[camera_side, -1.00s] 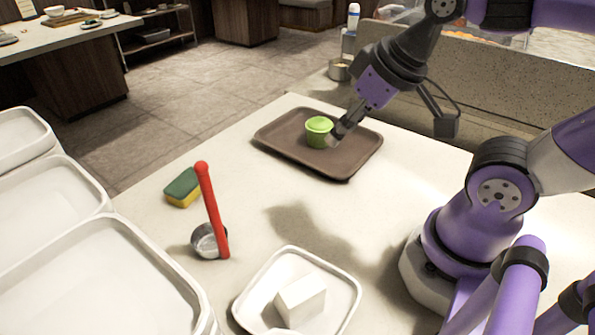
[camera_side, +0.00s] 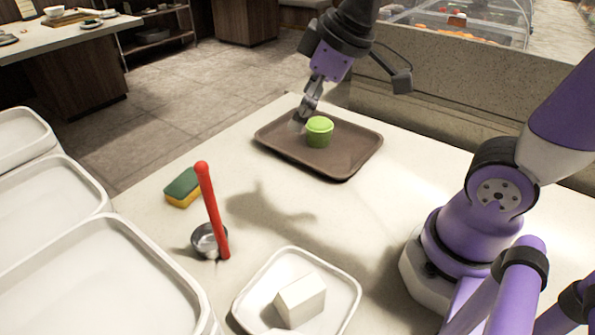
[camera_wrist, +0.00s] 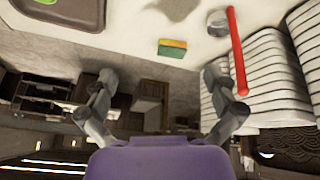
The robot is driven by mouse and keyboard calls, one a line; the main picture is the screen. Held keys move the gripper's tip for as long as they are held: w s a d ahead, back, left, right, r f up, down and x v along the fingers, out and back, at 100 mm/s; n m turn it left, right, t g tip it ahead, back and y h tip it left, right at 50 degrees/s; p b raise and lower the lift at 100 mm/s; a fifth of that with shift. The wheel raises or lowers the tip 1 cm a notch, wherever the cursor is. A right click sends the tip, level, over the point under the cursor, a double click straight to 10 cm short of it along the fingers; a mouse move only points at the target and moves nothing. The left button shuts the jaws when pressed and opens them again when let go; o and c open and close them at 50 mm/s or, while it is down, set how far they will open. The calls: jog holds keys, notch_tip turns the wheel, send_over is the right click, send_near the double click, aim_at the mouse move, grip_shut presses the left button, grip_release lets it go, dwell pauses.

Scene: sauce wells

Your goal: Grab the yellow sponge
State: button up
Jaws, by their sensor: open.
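The yellow sponge (camera_side: 183,188) has a green top layer and lies on the pale counter, left of a red-handled ladle. It also shows in the wrist view (camera_wrist: 172,48), above and between my spread fingers. My gripper (camera_side: 303,117) is open and empty in the side view, above the far left part of the brown tray and beside the green cup. In the wrist view, my gripper (camera_wrist: 163,97) has its two fingers wide apart, with nothing between them. The sponge is well away from the fingers.
The red-handled ladle (camera_side: 212,215) stands right next to the sponge, its handle upright. The brown tray (camera_side: 347,168) holds a green cup (camera_side: 319,131). A white tray (camera_side: 345,312) with a white block (camera_side: 301,299) is at the front. White bins (camera_side: 95,285) line the left.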

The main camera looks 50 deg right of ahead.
jog(key=w+a+n+y, duration=0.1)
jog(key=w+a+n, duration=0.1)
jog(key=w+n, duration=0.45)
jog(key=n+g+y, duration=0.2)
jog(key=n+g, duration=0.1)
jog(key=n, duration=0.6)
send_near(188, 181)
jog(key=x, duration=0.4)
jog(key=shift+s+d, duration=0.1)
jog(key=shift+s, duration=0.1)
jog(key=x, duration=0.5)
jog(key=shift+w+f, duration=0.25)
jog(key=shift+w, duration=0.05)
jog(key=c, duration=0.7)
